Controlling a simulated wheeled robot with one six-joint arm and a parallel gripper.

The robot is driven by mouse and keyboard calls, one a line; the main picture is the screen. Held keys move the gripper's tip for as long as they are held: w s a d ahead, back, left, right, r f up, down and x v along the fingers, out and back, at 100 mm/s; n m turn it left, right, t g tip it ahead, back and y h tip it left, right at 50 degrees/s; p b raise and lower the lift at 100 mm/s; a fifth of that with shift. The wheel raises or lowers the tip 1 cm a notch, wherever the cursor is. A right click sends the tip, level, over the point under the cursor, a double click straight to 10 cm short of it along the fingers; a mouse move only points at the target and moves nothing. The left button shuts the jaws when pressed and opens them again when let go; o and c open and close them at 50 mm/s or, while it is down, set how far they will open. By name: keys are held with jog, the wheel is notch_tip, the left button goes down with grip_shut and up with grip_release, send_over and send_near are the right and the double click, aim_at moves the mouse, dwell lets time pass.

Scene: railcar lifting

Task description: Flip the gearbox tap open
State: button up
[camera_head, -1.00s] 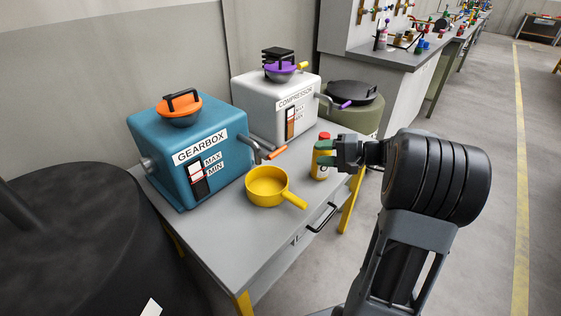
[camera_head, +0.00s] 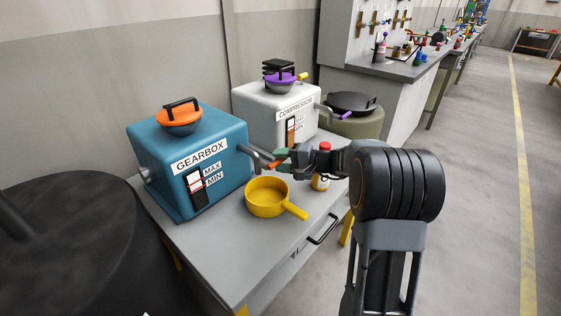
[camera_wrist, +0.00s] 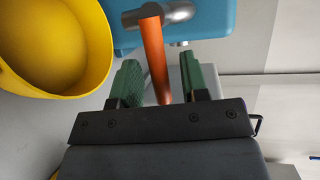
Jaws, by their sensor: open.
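The blue gearbox (camera_head: 178,160) stands on the grey bench, with an orange cap on top and a MAX/MIN gauge on its front. Its tap has a grey spout and an orange handle (camera_wrist: 155,58). My gripper (camera_head: 280,157) is at the tap from the right. In the wrist view my gripper (camera_wrist: 163,82) is open, its green finger pads on either side of the orange handle, with a visible gap to the right pad. In the head view the fingers hide part of the handle.
A yellow pan (camera_head: 267,198) sits on the bench (camera_head: 225,250) just below the tap. A bottle with a red cap (camera_head: 320,182) stands behind my gripper. The white compressor (camera_head: 262,112) with its purple-handled tap is farther back.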

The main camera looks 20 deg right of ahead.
jog(key=shift+a, duration=0.1)
grip_shut()
dwell(0.4)
